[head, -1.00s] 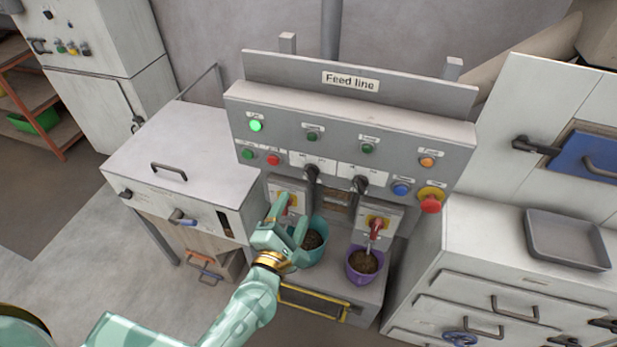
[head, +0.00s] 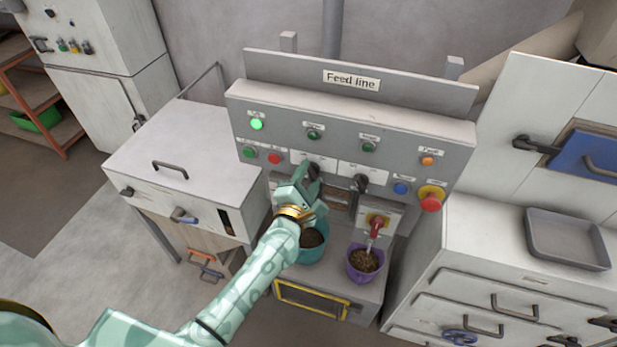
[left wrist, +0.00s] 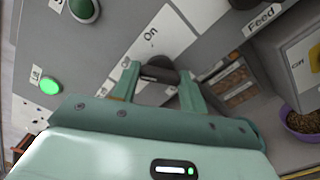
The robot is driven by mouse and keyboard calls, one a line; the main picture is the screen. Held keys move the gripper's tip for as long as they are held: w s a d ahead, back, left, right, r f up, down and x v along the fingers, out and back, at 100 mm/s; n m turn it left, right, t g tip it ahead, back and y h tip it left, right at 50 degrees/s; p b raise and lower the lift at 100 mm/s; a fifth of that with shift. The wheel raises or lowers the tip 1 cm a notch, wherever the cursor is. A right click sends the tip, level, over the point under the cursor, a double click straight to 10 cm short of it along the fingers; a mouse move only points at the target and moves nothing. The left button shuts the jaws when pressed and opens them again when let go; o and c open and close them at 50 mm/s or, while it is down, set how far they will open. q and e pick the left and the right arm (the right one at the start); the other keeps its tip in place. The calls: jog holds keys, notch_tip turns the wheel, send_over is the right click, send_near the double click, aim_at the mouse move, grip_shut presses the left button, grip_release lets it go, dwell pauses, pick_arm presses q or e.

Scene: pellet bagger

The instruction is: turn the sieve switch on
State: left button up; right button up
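The grey feed line panel (head: 290,110) carries two black rotary switches on white plates. My left gripper (head: 312,178) is at the left black switch (head: 314,168) and partly covers it. In the left wrist view the fingers of my left gripper (left wrist: 162,78) stand apart with the dark switch handle (left wrist: 158,73) between their tips; I cannot tell whether they touch it. An "On" mark shows on the plate beside it. The right black switch (head: 361,183) is free. The small labels in the head view are too blurred to read. My right gripper is out of view.
A lit green lamp (head: 257,124) is at the panel's upper left. A red mushroom button (head: 430,204) is at its right. A teal pot (head: 313,253) and a purple pot (head: 365,277) stand below the panel. A red-handled valve (head: 376,228) hangs above the purple pot.

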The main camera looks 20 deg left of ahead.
pick_arm(q)
jog(key=shift+c, duration=0.7)
jog(key=shift+m, duration=0.3)
jog(key=m+p, duration=0.3)
jog(key=m, duration=0.2)
jog(key=m+p, duration=0.1)
jog(key=m, duration=0.2)
jog(key=shift+f+m, duration=0.1)
jog(key=shift+m, duration=0.2)
jog(key=shift+m+p, duration=0.45)
jog(key=shift+m, duration=0.85)
jog(key=shift+s+f, duration=0.1)
jog(key=o, duration=1)
